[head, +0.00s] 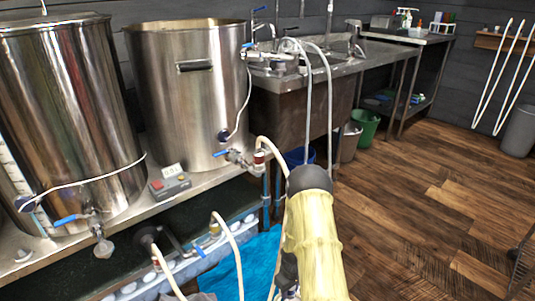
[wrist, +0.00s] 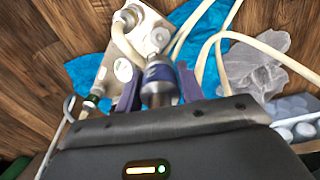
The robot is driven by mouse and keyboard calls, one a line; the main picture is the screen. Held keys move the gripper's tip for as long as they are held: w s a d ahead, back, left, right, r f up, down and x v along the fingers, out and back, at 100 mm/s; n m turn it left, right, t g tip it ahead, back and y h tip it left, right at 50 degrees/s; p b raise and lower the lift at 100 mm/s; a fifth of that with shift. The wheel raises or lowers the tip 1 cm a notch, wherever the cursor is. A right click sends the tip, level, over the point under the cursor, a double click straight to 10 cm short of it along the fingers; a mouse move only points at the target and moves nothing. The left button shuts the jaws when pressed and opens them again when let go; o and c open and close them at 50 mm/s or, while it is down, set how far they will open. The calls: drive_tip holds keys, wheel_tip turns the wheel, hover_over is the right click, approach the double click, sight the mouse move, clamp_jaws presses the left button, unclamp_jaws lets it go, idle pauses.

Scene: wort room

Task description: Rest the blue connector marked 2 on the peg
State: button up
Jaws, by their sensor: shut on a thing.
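My gripper (wrist: 157,90) shows in the wrist view, its two purple fingers on either side of a blue connector (wrist: 158,73) with a metal lower part. The fingers are shut on it. A cream hose (wrist: 122,42) runs up from near the connector. Any number on the connector is not readable. A pale board (wrist: 108,77) with round white discs lies beyond the fingers; I cannot tell which part, if any, is the peg. In the head view my pale-sleeved arm hides the gripper and the held connector.
Two steel kettles (head: 188,90) (head: 62,120) stand on a metal bench with a control box (head: 169,186). Blue cloth (head: 240,262) and hoses (head: 228,240) lie below. A sink bench (head: 300,110) and a green bin (head: 366,128) stand behind. Wooden floor at right is mostly clear.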

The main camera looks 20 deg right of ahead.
drive_tip(key=a+r+m+p, duration=0.1)
drive_tip(key=a+r+p, duration=0.3)
drive_tip(key=r+p, duration=1.6)
drive_tip(key=w+a+r+m+p, duration=0.1)
drive_tip(key=a+r+p, duration=0.4)
drive_tip(key=r+p, duration=1.6)
drive_tip(key=w+a+r+m+p, duration=0.1)
drive_tip(key=a+r+p, duration=0.3)
drive_tip(key=r+p, duration=1.7)
wheel_tip(320, 180, up, 6)
drive_tip(key=shift+a+r, duration=0.1)
drive_tip(key=shift+a, duration=0.2)
